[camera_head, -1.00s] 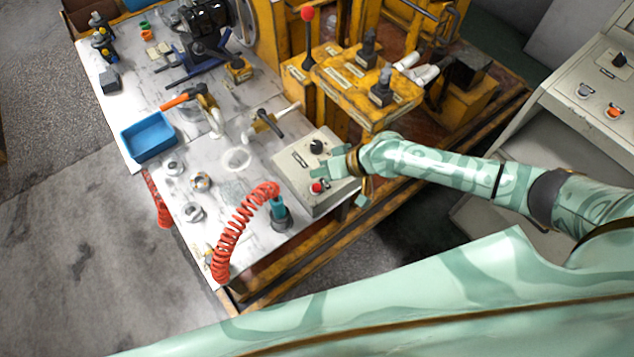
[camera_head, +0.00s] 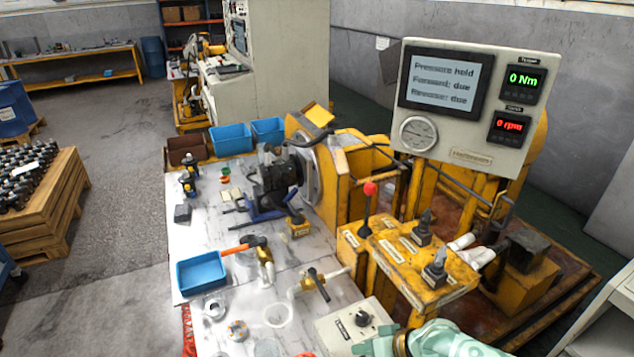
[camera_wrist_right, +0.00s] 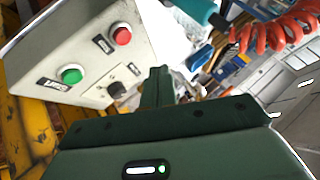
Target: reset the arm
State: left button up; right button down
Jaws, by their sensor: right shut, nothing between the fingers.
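My right gripper (camera_head: 372,346) shows at the bottom edge of the head view, at the right side of a grey control box (camera_head: 336,327) with a black knob (camera_head: 362,318). Most of my right arm is below the frame. In the right wrist view the fingers (camera_wrist_right: 158,84) are together, shut and empty. The box there shows a green button (camera_wrist_right: 71,74), a red button (camera_wrist_right: 121,34) and the knob (camera_wrist_right: 117,90) beyond the fingers. I cannot tell whether the fingers touch the box. My left gripper is in neither view.
A yellow valve block (camera_head: 405,262) with levers stands right of the box. A display panel (camera_head: 465,105) reads "Pressure hold", "Forward: due", "Reverse: due", 0 Nm and 0 rpm. A blue tray (camera_head: 202,272) lies on the bench. A red coiled hose (camera_wrist_right: 280,28) hangs near the gripper.

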jog(key=s+a+r+n, duration=0.3)
jog(key=s+a+n, duration=0.2)
jog(key=s+a, duration=0.25)
jog(key=s+d+r+h, duration=0.3)
jog(key=s+d+h, duration=0.1)
jog(key=d, duration=0.4)
jog(key=s+d+r+t+h, duration=0.1)
jog(key=s+d+r+h, duration=0.2)
jog(key=d, duration=0.5)
jog(key=s+d+r+h, duration=0.2)
jog(key=s+d+h, duration=0.25)
jog(key=d, duration=0.35)
jog(key=s+a+f+g+y, duration=0.1)
jog(key=s+a+f, duration=0.15)
jog(key=f, duration=1.05)
jog(key=s+a+f+g+y, duration=0.1)
jog(key=a+f, duration=0.2)
jog(key=f, duration=1.1)
jog(key=s+f+m+g+y+b, duration=0.1)
jog(key=s+f+m+g+y, duration=0.1)
jog(key=s+f, duration=1.4)
jog(key=s+m+g, duration=0.1)
jog(key=s, duration=0.3)
jog(key=shift+d+m, duration=0.2)
jog(key=shift+m, duration=0.1)
